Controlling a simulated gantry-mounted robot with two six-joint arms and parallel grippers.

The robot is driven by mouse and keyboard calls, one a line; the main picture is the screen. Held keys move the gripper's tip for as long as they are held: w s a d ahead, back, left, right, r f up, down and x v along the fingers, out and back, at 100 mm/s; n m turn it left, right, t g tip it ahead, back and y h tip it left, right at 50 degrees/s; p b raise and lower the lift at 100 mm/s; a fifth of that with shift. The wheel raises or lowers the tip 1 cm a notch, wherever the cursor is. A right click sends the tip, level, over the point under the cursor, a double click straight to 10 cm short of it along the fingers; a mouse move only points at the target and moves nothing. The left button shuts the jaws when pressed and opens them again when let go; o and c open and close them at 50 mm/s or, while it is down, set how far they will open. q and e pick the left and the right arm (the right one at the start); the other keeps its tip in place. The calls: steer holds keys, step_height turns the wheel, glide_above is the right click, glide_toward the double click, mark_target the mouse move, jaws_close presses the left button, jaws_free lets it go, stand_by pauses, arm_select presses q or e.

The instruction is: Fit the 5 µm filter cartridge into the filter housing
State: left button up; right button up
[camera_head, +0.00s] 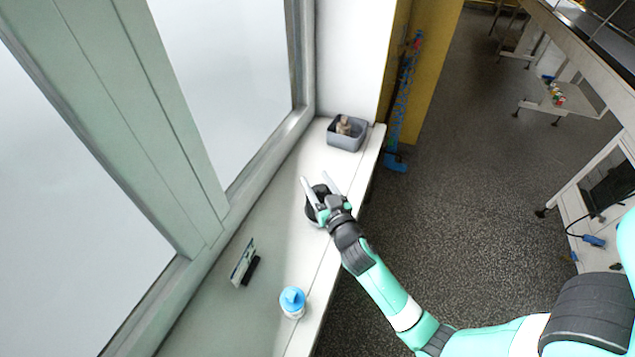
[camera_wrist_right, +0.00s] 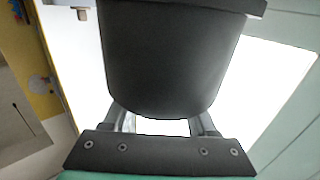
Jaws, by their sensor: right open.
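My right gripper (camera_head: 315,179) is over the white window sill, its two pale fingers apart and pointing towards the grey bin. A dark rounded shape (camera_head: 314,207) shows beside and partly behind the fingers; whether it is a separate object or part of my wrist I cannot tell. In the right wrist view a large dark form (camera_wrist_right: 175,60) hides the finger ends. A small white container with a blue top (camera_head: 292,301) stands upright near the sill's front edge. I cannot clearly identify the filter cartridge or the filter housing. My left gripper is not in view.
A grey open bin (camera_head: 347,143) with beige items (camera_head: 344,125) stands at the sill's far end. A small card on a black stand (camera_head: 244,262) is near the window. The sill (camera_head: 270,240) is bare between card and gripper. Its front edge drops to a speckled floor (camera_head: 470,190).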

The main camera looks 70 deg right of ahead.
steer(key=shift+s+a+f, duration=0.1)
steer(key=shift+s+a, duration=0.1)
steer(key=shift+a, duration=0.05)
steer(key=b+v, duration=0.1)
steer(key=v, duration=1)
